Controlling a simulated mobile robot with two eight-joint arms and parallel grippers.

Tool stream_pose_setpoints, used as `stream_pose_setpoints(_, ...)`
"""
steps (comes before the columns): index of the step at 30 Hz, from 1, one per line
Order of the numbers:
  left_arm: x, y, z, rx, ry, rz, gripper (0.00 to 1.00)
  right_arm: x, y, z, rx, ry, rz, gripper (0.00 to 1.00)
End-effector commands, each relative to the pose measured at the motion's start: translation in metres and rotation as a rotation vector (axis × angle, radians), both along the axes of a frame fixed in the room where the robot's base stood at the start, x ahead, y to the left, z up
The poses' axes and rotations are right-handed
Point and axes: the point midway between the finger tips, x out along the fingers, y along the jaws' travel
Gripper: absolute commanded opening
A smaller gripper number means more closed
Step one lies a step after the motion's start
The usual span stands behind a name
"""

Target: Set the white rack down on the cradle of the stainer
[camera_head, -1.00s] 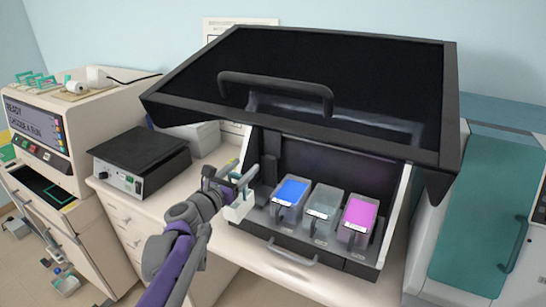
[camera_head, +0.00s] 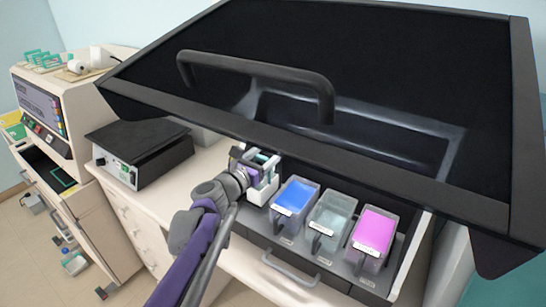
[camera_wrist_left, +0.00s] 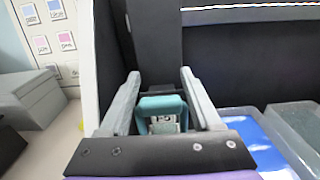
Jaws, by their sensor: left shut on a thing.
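My left gripper (camera_head: 260,163) is shut on the white rack (camera_head: 264,190), holding it by its teal handle, at the left end inside the stainer (camera_head: 268,248). In the left wrist view the teal handle (camera_wrist_left: 160,104) sits between the two fingers of the left gripper (camera_wrist_left: 160,90). A dark upright post (camera_wrist_left: 155,40) of the stainer stands just beyond them. The cradle cannot be clearly made out, and I cannot tell whether the rack touches it. My right gripper is not in view.
The blue (camera_head: 295,198), clear (camera_head: 330,217) and pink (camera_head: 373,230) baths stand in a row right of the rack. The raised black lid (camera_head: 350,75) with its handle hangs above. A black-topped device (camera_head: 142,148) stands left on the bench.

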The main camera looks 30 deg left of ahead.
Motion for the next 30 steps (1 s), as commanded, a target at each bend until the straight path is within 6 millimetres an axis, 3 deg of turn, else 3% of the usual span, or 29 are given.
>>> stream_pose_setpoints(1,-0.0029,0.0006,-0.0084,-0.001,0.001,0.002,0.0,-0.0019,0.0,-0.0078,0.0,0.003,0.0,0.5)
stream_pose_setpoints(14,-0.0035,0.0005,-0.0112,-0.001,0.0,0.001,0.0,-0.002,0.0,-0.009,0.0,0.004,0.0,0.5)
stream_pose_setpoints(15,-0.0034,0.0005,-0.0109,-0.001,0.0,0.001,0.7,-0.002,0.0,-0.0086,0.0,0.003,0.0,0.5)
stream_pose_setpoints(18,-0.0034,0.0005,-0.0106,-0.001,0.0,0.001,0.88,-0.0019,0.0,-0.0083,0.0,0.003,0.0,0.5)
stream_pose_setpoints(20,-0.0034,0.0005,-0.0105,-0.001,0.0,0.001,0.95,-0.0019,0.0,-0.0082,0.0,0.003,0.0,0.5)
stream_pose_setpoints(30,-0.0036,0.0005,-0.0055,0.0,-0.001,0.001,0.95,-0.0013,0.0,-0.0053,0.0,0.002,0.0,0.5)
